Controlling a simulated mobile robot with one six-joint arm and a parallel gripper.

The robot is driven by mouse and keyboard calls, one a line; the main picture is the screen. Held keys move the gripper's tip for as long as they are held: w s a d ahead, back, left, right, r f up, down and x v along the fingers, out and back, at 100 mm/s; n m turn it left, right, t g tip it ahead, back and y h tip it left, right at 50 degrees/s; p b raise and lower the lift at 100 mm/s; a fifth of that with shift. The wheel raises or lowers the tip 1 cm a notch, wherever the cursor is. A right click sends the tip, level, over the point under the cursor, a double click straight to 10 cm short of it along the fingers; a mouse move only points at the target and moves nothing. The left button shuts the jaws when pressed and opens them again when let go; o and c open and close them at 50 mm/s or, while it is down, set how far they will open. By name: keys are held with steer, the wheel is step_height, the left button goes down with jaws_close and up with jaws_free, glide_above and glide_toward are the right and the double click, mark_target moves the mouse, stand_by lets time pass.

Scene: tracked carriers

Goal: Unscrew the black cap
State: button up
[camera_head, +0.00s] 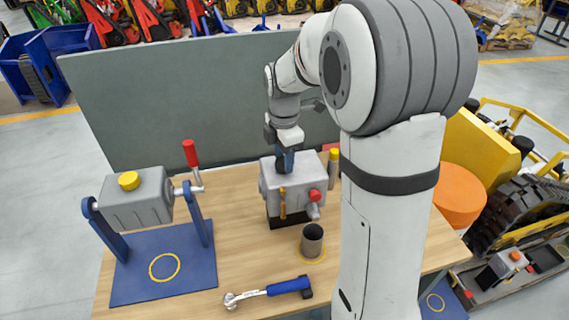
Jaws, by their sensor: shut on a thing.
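A grey metal box (275,192) on a black base stands near the middle of the wooden table. My gripper (285,164) points down at the top of this box, its dark blue fingers shut. Between and just below the fingertips is a dark part at the box top, which looks like the black cap (282,172). The fingers hide most of it, and its thread and exact seating cannot be seen. My arm comes in from the right and covers the table's right part.
A blue-handled ratchet (270,290) lies at the front. A grey tank (136,200) hangs in a blue stand at left. A grey panel (190,100) rises behind.

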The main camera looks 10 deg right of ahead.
steer(key=n, duration=0.9)
steer(key=shift+n, duration=0.4)
steer(key=o, duration=0.9)
